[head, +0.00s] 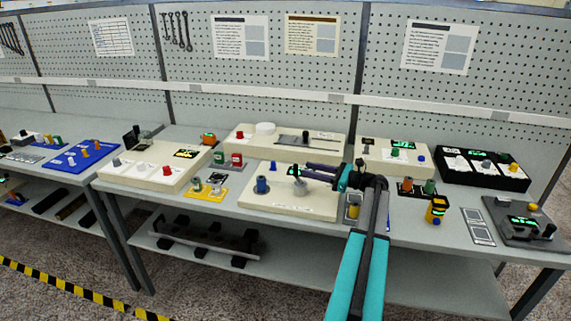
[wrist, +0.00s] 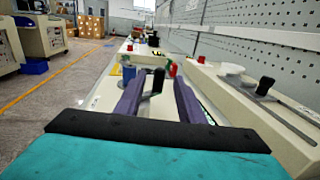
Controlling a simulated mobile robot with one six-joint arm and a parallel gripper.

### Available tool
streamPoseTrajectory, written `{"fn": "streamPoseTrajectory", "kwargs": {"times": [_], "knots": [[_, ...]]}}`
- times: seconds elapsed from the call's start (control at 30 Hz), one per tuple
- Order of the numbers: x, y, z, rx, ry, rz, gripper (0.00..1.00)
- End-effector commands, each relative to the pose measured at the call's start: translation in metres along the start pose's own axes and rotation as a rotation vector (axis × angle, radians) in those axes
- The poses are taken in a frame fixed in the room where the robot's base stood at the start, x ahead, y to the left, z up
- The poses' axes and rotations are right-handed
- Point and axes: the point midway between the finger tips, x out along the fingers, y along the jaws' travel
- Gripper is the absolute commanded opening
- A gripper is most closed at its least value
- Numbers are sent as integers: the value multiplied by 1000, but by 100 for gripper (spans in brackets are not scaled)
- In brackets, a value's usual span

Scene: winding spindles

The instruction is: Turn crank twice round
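The crank is a dark upright handle (wrist: 158,80) on a dark arm (wrist: 146,106), seen in the wrist view between my fingers. It sits on a cream box (head: 290,208) at the middle of the bench in the head view. A blue spool (head: 262,186) stands on the same box, left of the crank; it also shows in the wrist view (wrist: 128,73). My gripper (wrist: 158,88) has its two purple fingers apart, one on each side of the handle, with gaps visible. In the head view my gripper (head: 303,171) reaches in from the right, partly hiding the crank area.
Behind is another cream box (head: 245,135) with a white disc and a slider. A yellow plate (head: 206,192) with small parts lies to the left. A yellow-and-black device (head: 437,209) stands to the right. The pegboard (head: 270,65) closes the back.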

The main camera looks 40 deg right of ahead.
Motion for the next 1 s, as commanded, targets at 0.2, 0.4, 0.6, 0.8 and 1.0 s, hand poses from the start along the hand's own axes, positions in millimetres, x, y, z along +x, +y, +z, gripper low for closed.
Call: {"fn": "streamPoseTrajectory", "kwargs": {"times": [0.2,0.4,0.6,0.8,1.0], "knots": [[33,0,2,1,-1,2,36],[62,0,3,0,0,3,36],[88,0,2,0,0,3,36],[102,0,1,0,0,1,36],[106,1,0,0,0,2,36]]}}
